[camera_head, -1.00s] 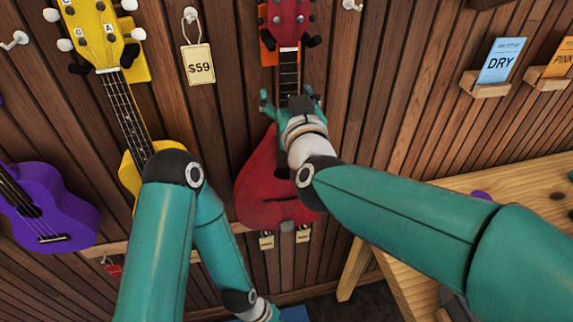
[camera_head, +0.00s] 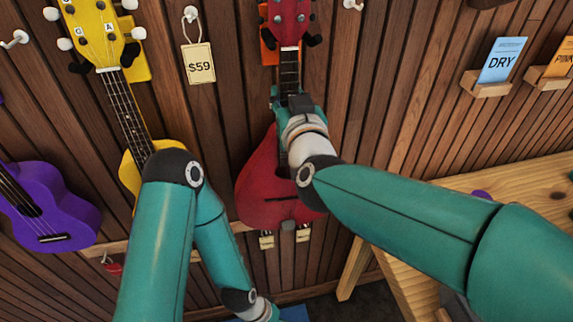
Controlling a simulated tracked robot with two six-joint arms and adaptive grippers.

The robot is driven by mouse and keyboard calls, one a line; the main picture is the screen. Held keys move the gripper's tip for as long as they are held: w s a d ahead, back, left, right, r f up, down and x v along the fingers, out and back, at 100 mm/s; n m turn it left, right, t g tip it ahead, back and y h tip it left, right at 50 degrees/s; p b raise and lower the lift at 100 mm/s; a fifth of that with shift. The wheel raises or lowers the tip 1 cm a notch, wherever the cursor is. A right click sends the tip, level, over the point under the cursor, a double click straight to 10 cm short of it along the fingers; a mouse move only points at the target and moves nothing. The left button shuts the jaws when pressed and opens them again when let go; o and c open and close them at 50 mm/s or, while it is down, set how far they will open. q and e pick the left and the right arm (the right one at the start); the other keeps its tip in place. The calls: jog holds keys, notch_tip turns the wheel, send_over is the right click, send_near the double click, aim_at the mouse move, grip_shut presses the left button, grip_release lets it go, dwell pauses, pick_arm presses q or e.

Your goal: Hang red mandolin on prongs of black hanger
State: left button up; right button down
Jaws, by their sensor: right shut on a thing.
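The red mandolin (camera_head: 255,195) hangs upright against the slatted wall in the head view. Its headstock (camera_head: 290,18) is at the top edge, in front of an orange hanger plate (camera_head: 267,48) with black prongs to either side of the neck. My right gripper (camera_head: 290,98) is shut on the neck, just above the body, and hides part of neck and body. A separate black hanger cannot be made out.
A yellow ukulele (camera_head: 110,50) hangs to the left, with a purple ukulele (camera_head: 55,215) lower left. A $59 tag (camera_head: 198,63) hangs between yellow and red instruments. A wooden workbench (camera_head: 520,175) is at right. A blue DRY card (camera_head: 502,60) stands in a wall holder.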

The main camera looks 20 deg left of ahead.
aim_at(290, 85)
jog(key=shift+d+r, duration=0.1)
jog(key=shift+r, duration=0.15)
jog(key=shift+r+p, duration=1.25)
jog(key=shift+r, duration=0.1)
jog(key=shift+s, duration=0.2)
